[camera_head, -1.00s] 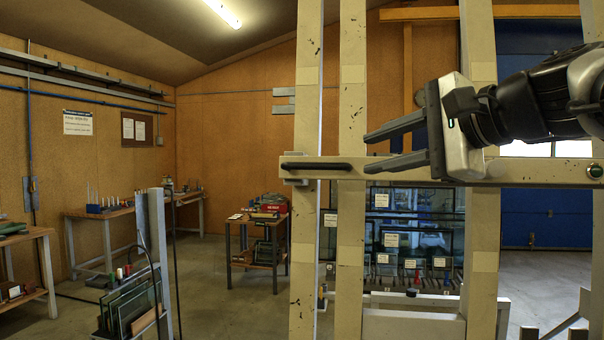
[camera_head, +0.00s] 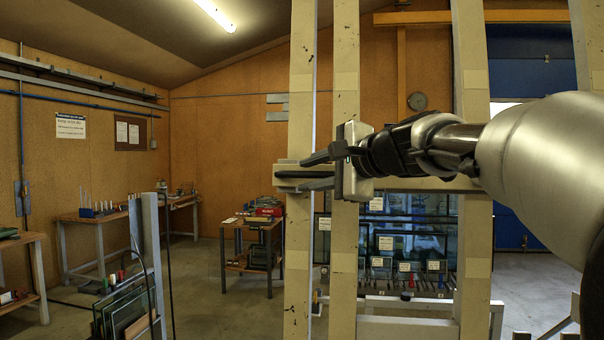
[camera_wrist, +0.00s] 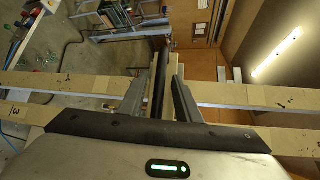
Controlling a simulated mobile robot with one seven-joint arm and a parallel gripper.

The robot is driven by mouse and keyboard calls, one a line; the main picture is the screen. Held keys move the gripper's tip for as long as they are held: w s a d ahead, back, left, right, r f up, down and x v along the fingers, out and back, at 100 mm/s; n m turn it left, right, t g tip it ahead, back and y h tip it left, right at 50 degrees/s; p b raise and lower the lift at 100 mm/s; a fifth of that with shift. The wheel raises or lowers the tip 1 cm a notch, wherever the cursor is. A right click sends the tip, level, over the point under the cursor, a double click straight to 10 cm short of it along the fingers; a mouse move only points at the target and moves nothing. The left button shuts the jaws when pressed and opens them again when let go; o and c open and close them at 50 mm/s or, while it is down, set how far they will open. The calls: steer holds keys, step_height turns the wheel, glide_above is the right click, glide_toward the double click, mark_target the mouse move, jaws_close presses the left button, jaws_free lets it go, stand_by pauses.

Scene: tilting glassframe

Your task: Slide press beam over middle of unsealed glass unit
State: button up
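The press beam (camera_head: 436,184) is a pale horizontal bar across the uprights of the tall cream frame (camera_head: 344,250). A dark bar handle (camera_head: 290,174) sits at its left end. My gripper (camera_head: 303,172) reaches in from the right, its fingers above and below the handle. In the wrist view the dark handle (camera_wrist: 160,78) lies between the two grey fingers, with narrow gaps beside it, so my gripper appears open around it. My arm hides much of the beam's right part. I cannot make out which glass is the unsealed unit.
Framed glass panes with white labels (camera_head: 412,240) stand behind the frame. A rack with glass sheets (camera_head: 130,312) is at lower left. Workbenches (camera_head: 100,218) and a small table (camera_head: 252,228) line the left and back.

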steer(key=shift+w+a+f, duration=0.1)
steer(key=shift+w+a, duration=0.25)
steer(key=shift+w, duration=0.15)
jaws_close()
